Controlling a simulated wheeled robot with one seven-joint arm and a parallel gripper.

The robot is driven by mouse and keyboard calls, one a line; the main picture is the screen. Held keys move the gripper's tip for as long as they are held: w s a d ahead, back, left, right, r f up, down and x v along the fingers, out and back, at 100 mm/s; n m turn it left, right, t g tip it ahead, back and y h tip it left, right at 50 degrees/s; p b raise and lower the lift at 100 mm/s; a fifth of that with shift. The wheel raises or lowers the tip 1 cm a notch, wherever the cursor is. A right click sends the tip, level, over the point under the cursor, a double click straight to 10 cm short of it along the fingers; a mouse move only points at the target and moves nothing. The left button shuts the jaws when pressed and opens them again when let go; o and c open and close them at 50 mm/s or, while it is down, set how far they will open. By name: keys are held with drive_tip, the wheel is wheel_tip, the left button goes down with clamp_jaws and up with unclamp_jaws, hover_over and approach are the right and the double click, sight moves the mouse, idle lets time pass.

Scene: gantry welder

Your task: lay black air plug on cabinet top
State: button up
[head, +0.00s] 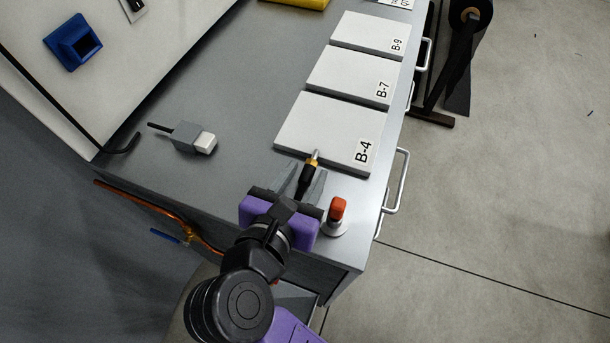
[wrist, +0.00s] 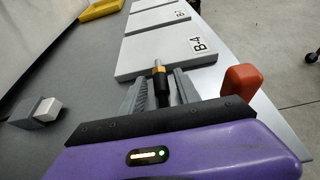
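The black air plug (head: 307,178) has a dark body, a yellow band and a metal tip. It points toward the B-4 plate at the near part of the grey cabinet top (head: 235,110). My gripper (head: 303,173), with a purple body and grey fingers, reaches over the near end of the cabinet. Its fingers are apart, one on each side of the plug, with some gap visible. The plug also shows between the fingers in the wrist view (wrist: 161,88). Its rear end is hidden by my gripper. I cannot tell whether it touches the cabinet top.
An orange-red knob (head: 338,208) on a pale round base stands close right of my gripper. White plates B-4 (head: 320,130), B-7 (head: 345,77) and B-9 (head: 368,33) line the right side. A grey-white block (head: 194,138) sits left. The cabinet top between is clear.

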clamp_jaws()
drive_tip(key=shift+r, duration=0.15)
